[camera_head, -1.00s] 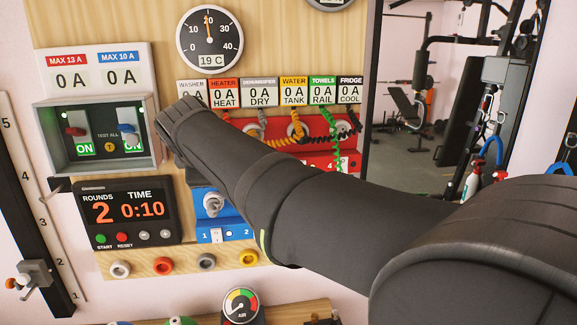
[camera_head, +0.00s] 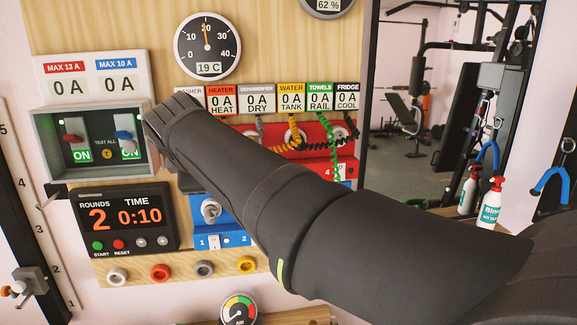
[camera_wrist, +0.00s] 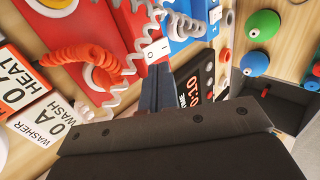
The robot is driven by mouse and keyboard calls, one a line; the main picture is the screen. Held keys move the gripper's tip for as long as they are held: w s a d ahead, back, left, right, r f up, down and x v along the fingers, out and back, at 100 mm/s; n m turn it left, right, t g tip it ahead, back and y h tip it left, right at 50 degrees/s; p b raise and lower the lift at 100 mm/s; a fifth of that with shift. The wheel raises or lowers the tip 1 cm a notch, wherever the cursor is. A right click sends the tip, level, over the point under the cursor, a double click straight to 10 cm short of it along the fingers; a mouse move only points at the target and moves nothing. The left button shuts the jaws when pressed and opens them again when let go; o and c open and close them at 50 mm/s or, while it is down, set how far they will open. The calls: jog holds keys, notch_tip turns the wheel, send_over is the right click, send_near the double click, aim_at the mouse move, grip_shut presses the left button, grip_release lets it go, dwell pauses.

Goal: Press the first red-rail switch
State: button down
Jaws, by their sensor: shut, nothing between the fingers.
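The red rail (camera_head: 320,135) is a red panel with coiled leads plugged into it. My arm covers its left part in the head view, where the first switch is hidden. In the wrist view a white rocker switch (camera_wrist: 157,50) marked I sits at the end of the red rail (camera_wrist: 128,25), next to the blue one. My gripper (camera_wrist: 158,92) is shut and empty, with its dark tips just below that switch in the picture. I cannot tell whether they touch it. In the head view my gripper is mostly hidden behind my wrist.
A timer (camera_head: 127,220) and a breaker box (camera_head: 95,145) with both levers ON stand to the left. Coiled leads, red (camera_wrist: 75,57) and white (camera_wrist: 100,112), hang close to my gripper.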

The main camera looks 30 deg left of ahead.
jog(key=w+a+r+v, duration=0.1)
jog(key=v, duration=0.9)
jog(key=shift+r, duration=0.45)
jog(key=shift+f, duration=0.1)
jog(key=s+d+f+x, duration=0.1)
jog(key=f+x, duration=0.1)
jog(key=x, duration=0.9)
jog(key=s+d+r, duration=0.2)
jog(key=s+d, duration=0.2)
jog(key=shift+s+d, duration=0.15)
jog(key=shift+s, duration=0.05)
jog(key=shift+f, duration=0.1)
